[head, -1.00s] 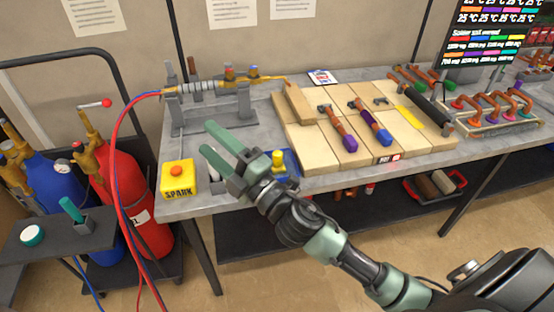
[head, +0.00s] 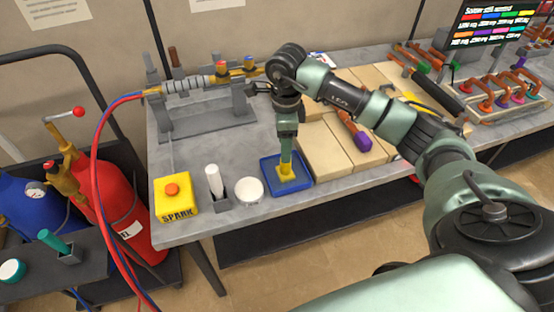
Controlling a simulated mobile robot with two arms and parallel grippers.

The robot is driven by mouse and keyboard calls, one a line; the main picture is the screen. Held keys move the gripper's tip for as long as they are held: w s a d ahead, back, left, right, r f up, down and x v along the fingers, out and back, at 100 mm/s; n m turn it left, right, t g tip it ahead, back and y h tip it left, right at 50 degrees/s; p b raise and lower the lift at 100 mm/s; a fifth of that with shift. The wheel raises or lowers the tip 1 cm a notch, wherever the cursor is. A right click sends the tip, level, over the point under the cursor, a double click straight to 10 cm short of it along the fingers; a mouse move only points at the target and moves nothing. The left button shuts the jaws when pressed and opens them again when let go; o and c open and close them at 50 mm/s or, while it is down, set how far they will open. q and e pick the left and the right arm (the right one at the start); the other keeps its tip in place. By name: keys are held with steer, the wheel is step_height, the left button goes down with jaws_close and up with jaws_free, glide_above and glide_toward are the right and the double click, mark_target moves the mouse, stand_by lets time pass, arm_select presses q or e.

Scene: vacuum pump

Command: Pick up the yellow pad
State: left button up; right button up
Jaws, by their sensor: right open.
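The yellow pad (head: 286,170) has an upright yellow grip and sits in a shallow blue tray (head: 268,186) near the front edge of the workbench. My right gripper (head: 287,150) points straight down over the pad, its fingers at the top of the yellow grip. The fingers overlap one another in this view. The jaws are open, and the pad still rests in the tray. The fingers hide the upper part of the grip. My left gripper is out of view.
Left of the tray are a round white container (head: 249,190), a white tube in a holder (head: 214,181) and the yellow SPARK box (head: 176,197). Wooden boards (head: 325,150) lie close on the right. A metal fixture with hoses (head: 200,88) stands behind.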

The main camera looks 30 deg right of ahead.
mark_target(285, 167)
steer(key=shift+s+a+f+p, duration=0.1)
steer(key=shift+s+f+p, duration=0.4)
steer(key=shift+s, duration=0.4)
steer(key=shift+w+f+p, duration=0.2)
steer(key=shift+f+p, duration=0.65)
steer(key=shift+f, duration=0.35)
steer(key=f, duration=0.2)
steer(key=shift+w+f+p, duration=0.35)
steer(key=shift+f, duration=0.05)
steer(key=shift+s+f, duration=0.1)
steer(key=shift+f, duration=0.15)
jaws_close()
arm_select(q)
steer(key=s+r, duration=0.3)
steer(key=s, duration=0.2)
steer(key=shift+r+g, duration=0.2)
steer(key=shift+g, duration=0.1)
